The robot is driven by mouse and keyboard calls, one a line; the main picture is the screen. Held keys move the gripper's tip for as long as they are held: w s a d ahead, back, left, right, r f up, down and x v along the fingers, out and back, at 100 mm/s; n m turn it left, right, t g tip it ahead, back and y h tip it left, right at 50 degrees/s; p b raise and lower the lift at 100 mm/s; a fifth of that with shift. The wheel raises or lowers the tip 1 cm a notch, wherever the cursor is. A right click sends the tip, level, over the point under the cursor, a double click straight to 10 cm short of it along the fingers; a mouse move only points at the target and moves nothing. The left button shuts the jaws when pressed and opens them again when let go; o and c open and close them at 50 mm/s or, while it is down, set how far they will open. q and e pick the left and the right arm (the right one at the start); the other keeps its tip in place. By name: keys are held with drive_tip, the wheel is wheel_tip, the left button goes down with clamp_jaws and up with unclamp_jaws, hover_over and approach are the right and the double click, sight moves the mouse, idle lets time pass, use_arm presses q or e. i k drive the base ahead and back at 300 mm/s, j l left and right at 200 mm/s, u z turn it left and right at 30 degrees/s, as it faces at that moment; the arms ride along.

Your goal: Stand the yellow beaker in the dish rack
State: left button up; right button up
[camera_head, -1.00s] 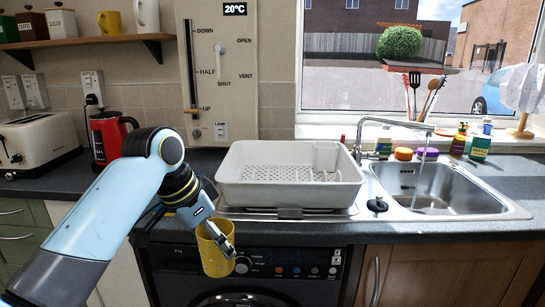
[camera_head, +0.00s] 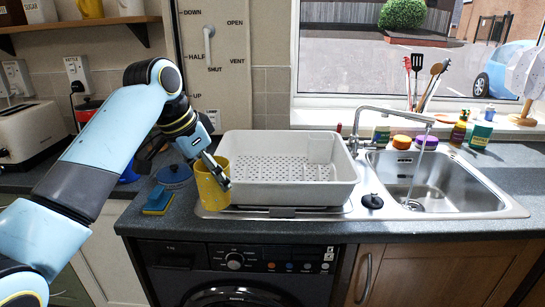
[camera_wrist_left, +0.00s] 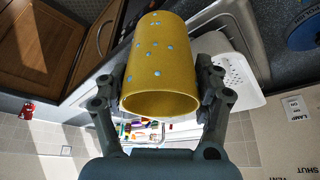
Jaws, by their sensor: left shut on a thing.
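The yellow beaker (camera_head: 208,188) is in my left gripper (camera_head: 219,178), in front of the left end of the dish rack. In the left wrist view the beaker (camera_wrist_left: 160,65) shows pale dots, and the fingers of my left gripper (camera_wrist_left: 162,88) press on both its sides. The dish rack (camera_head: 285,193) is a pale grey tub with a slotted floor, on the metal drainer left of the sink. It looks empty. The beaker overlaps the rack's left corner in the head view; I cannot tell whether they touch. My right gripper is not in view.
The sink (camera_head: 440,185) with a running tap (camera_head: 400,115) is right of the rack. Bottles and utensils stand behind the sink.

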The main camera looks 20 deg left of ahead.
sight(270, 161)
drive_tip(key=i, duration=1.3)
